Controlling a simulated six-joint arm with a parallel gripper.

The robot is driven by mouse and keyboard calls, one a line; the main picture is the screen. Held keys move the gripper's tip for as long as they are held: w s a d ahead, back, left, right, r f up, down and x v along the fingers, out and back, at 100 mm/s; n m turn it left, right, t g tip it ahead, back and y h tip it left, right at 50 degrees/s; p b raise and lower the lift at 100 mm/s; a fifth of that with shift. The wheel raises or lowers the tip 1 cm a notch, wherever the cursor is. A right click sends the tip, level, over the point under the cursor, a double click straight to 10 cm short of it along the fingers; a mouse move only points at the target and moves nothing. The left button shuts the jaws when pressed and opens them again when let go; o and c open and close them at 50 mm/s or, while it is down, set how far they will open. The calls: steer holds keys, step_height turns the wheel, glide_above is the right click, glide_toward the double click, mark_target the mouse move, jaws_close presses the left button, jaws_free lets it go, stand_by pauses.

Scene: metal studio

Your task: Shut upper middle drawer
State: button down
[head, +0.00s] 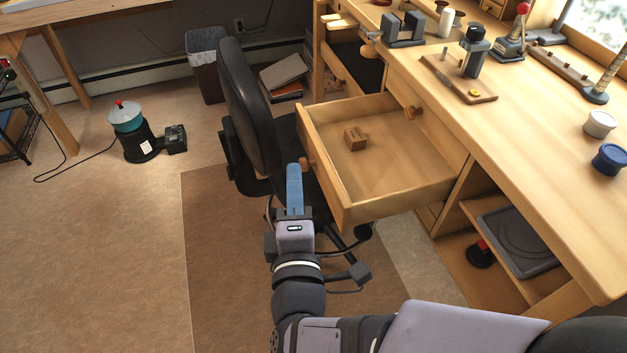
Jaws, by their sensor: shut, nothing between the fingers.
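A light wooden drawer (350,205) in the workbench stands pulled far out. A small brown wooden block (355,138) lies inside it. The drawer has a round wooden knob (306,164) on its front. My gripper (294,172) is shut and empty, its blue fingers pointing away from me, just left of the drawer front near the knob. I cannot tell whether the fingers touch the knob or the front.
A black office chair (246,105) stands close behind and left of my gripper. The bench top (530,150) carries a vise (403,29), tools and a blue-lidded tub (609,158). A grey-lined bin (205,65) stands at the back. The floor at left is mostly clear.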

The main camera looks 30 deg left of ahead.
mark_target(399, 170)
step_height(399, 170, down, 13)
steer(key=shift+f, duration=0.1)
steer(key=x, duration=0.3)
steer(key=w+d+x, duration=0.1)
steer(key=x, duration=0.3)
steer(key=d+x, duration=0.1)
steer(key=x, duration=0.2)
steer(key=shift+w+a, duration=0.1)
steer(key=shift+w, duration=0.4)
steer(key=shift+w+d, duration=0.45)
steer(key=shift+d, duration=0.05)
steer(key=w+d+b, duration=0.2)
steer(key=w+d, duration=1.3)
steer(key=shift+w+d, duration=0.25)
steer(key=shift+a, duration=0.1)
